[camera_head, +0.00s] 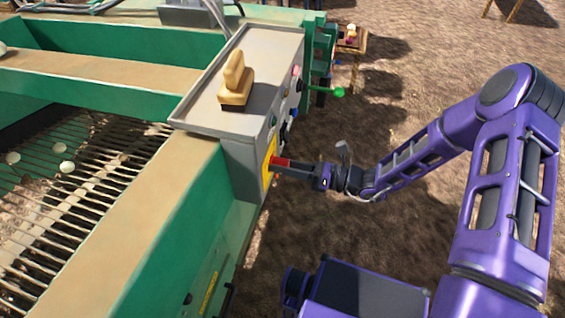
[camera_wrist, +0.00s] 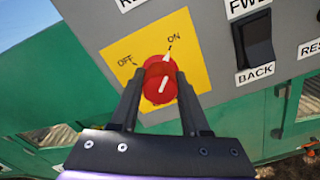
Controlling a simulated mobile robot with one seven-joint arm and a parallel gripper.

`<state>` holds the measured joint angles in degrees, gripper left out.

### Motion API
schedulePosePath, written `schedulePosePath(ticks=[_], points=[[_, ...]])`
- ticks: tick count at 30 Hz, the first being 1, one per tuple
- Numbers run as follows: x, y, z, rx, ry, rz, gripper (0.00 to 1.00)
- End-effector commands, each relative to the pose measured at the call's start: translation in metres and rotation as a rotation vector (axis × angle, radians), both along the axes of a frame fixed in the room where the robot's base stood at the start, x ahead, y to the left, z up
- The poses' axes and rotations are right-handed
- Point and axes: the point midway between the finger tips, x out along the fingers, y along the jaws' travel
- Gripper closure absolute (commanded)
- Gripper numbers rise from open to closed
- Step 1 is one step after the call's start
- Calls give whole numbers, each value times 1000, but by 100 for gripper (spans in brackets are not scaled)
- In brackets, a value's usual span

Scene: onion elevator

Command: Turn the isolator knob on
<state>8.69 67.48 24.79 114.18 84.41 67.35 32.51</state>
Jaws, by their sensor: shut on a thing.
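The red isolator knob (camera_wrist: 160,79) sits on a yellow plate (camera_wrist: 196,76) marked OFF and ON. Its white line slants up and points toward the ON mark. The dark fingers of my gripper (camera_wrist: 160,84) are closed on the knob, one on each side, and hide part of its edges. In the head view, my gripper (camera_head: 290,168) reaches from the right to the red knob (camera_head: 281,161) on the side of the grey control box (camera_head: 240,148). The yellow plate shows there as a thin strip.
A black rocker switch (camera_wrist: 254,42) marked BACK is right of the plate. A green-tipped lever (camera_head: 338,92) and several buttons are farther along the box. A tan, brush-like object (camera_head: 236,84) stands on top. Green machine walls (camera_head: 172,245) lie left; bare soil lies right.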

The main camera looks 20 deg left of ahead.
Motion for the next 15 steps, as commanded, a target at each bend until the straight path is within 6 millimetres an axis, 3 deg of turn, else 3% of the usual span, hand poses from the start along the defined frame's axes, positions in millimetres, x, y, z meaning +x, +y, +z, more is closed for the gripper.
schedulePosePath(ticks=[14, 15], points=[[0, 0, 0, -2, 16, -1, 100], [0, 0, 0, -2, 16, -1, 52]])
